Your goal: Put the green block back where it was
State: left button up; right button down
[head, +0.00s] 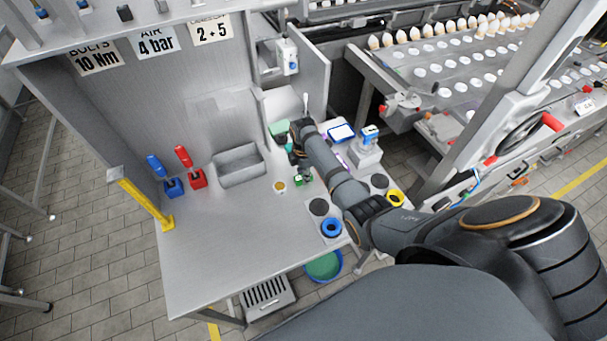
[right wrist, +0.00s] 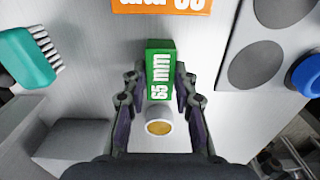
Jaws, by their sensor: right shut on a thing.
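The green block (right wrist: 160,72), marked "65 mm" in white, is between the two fingers of my right gripper (right wrist: 160,90) in the right wrist view. The gripper is shut on it. In the head view my right gripper (head: 300,163) reaches down over the workbench (head: 225,240), with the green block (head: 303,180) at its tips. I cannot tell whether the block touches the bench. A small pale cylinder with a gold top (right wrist: 159,122) stands close to the block; it also shows in the head view (head: 279,187). My left gripper is not in view.
A grey bin (head: 240,167) stands left of the gripper. A blue ring (head: 331,228) and a yellow ring (head: 396,198) are to the right. The bench's front left is clear.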

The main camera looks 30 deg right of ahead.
jog(key=shift+f, duration=0.1)
jog(key=c, duration=1.1)
grip_release()
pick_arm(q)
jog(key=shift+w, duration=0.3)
pick_arm(e)
jog(key=shift+o, duration=0.2)
jog(key=shift+r, duration=0.2)
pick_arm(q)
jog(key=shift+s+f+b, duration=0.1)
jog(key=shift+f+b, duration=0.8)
pick_arm(e)
notch_tip(320, 180, up, 12)
jog(key=shift+f, duration=0.1)
